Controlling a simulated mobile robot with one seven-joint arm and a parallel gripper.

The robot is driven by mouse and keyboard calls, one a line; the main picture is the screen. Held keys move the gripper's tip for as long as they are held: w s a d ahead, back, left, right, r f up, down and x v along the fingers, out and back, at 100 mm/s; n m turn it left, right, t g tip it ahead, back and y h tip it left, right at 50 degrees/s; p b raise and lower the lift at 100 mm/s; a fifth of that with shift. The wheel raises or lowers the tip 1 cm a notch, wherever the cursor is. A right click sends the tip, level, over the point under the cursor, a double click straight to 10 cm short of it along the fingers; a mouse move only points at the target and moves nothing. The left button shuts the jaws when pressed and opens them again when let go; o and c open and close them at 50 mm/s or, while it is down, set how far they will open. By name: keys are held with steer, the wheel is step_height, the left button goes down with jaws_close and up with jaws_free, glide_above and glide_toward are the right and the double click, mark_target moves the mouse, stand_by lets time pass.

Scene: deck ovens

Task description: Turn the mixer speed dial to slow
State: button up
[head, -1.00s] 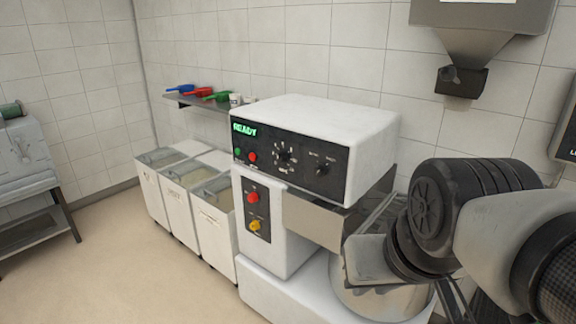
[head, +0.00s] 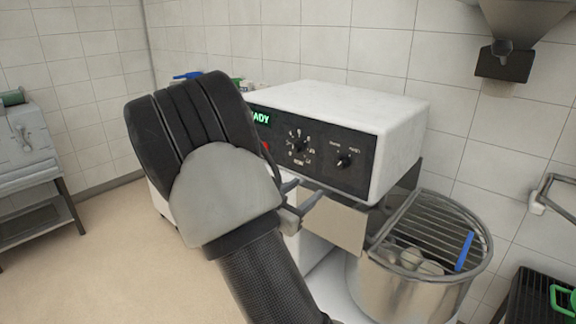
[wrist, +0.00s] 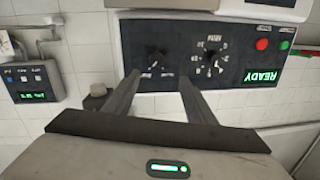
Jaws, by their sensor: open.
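The mixer's black control panel (head: 318,148) carries a small dark knob (head: 344,161) with two small labels above it. The labels are too small to read, and I cannot tell where the knob points. To its left is a larger dial (head: 298,145) ringed with marks. In the upside-down wrist view, the small knob (wrist: 157,55) shows between and beyond my fingertips, and the larger dial (wrist: 212,62) is just past the right finger. My gripper (head: 304,192) is open and empty, its fingers toward the panel, below the knobs in the head view.
The green READY display (wrist: 263,77) and a red button (wrist: 262,44) sit on the same panel. My arm hides the mixer's lower left front. The steel bowl (head: 405,292) with its wire guard (head: 440,225) is at lower right. A hopper (head: 505,62) hangs at upper right.

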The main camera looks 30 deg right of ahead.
glide_toward(338, 165)
steer(key=shift+h, duration=0.4)
steer(key=x, duration=0.8)
steer(key=shift+w+d+f+p, duration=0.15)
steer(key=shift+f+p, duration=0.05)
steer(key=shift+p, duration=0.2)
steer(key=c, duration=1)
steer(key=shift+c, duration=0.2)
